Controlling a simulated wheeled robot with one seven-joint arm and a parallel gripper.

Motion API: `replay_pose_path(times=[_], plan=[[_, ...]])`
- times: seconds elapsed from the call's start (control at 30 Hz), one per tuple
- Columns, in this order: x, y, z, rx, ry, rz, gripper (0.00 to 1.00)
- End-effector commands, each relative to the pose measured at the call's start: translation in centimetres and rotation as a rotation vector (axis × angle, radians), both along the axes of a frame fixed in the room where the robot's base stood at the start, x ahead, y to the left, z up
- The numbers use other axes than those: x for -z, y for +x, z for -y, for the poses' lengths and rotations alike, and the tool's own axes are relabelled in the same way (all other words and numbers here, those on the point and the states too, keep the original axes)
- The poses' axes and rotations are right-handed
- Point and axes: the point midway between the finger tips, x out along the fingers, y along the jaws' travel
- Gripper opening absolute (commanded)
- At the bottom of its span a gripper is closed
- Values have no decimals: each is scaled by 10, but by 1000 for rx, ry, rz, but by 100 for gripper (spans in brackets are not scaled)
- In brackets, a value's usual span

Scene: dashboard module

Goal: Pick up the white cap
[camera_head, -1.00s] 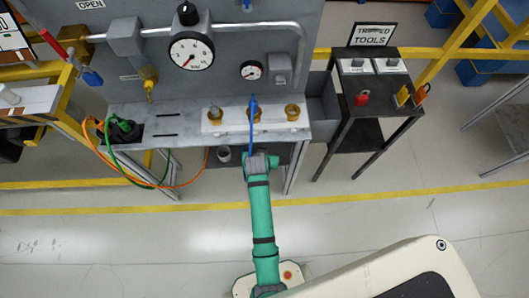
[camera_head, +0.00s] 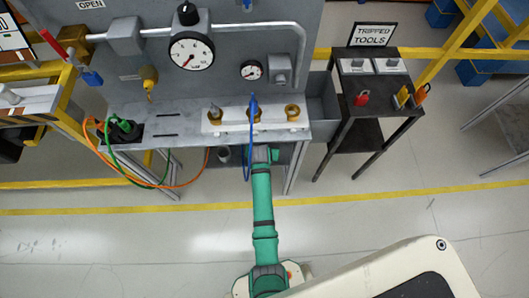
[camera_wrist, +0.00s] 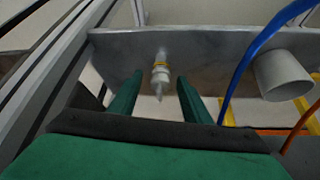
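In the wrist view, a small white fitting (camera_wrist: 160,73) with a yellowish ring and a narrow tip sits on a grey surface. It shows between and beyond my gripper's (camera_wrist: 160,94) two green fingers, which are apart with nothing held. A larger plain white cylinder (camera_wrist: 284,75) with a round end is to the right, outside the fingers. I cannot tell for sure which of these is the white cap. In the head view, my fingertips are hidden under the bench edge.
A blue hose (camera_wrist: 244,58) passes between the fingers and the large cylinder; it hangs over the bench (camera_head: 180,150) front beside my wrist. Orange (camera_head: 188,184) and green hoses loop down at the left. A dark tool stand (camera_head: 345,125) is at the right. The floor before the bench is clear.

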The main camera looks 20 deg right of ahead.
Motion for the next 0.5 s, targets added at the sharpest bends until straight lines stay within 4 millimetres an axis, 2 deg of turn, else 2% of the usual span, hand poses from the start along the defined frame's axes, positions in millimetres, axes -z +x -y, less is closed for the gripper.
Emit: replay_pose_path(times=[0.03, 0.17, 0.2, 0.5], plan=[[0, 0, 0, 0, 0, 0, 34], [0, 0, 0, 0, 0, 0, 3], [0, 0, 0, 0, 0, 0, 0], [-1, -1, 0, 0, 0, 0, 0]])
